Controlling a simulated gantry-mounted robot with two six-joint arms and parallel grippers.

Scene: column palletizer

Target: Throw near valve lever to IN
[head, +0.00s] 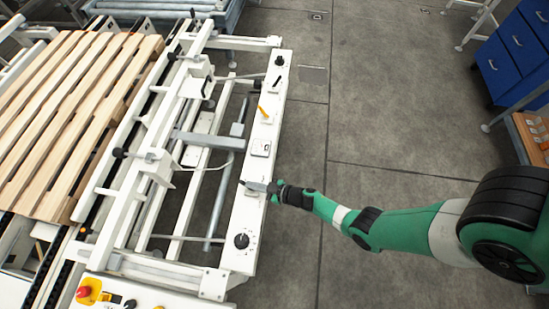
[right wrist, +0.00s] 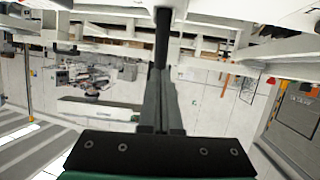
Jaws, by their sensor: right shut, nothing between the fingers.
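My right gripper (head: 250,185) reaches in from the right to the white control rail (head: 239,212), its fingers shut and empty over the rail's near part. In the right wrist view the shut fingers (right wrist: 160,85) point away from the camera. A dark upright bar (right wrist: 163,35) stands at their tips, probably the near valve lever; I cannot tell whether they touch. In the head view the gripper largely covers that spot, so the lever's position is unclear. A yellow lever (head: 263,112) and a dark lever (head: 277,81) sit farther up the rail. My left gripper is not in view.
A black knob (head: 241,241) is on the rail nearer than the gripper, another (head: 279,61) at its far end. A red button (head: 83,292) is at bottom left. A wooden pallet (head: 75,105) lies left. Grey floor (head: 400,110) is clear; blue drawers (head: 510,55) stand right.

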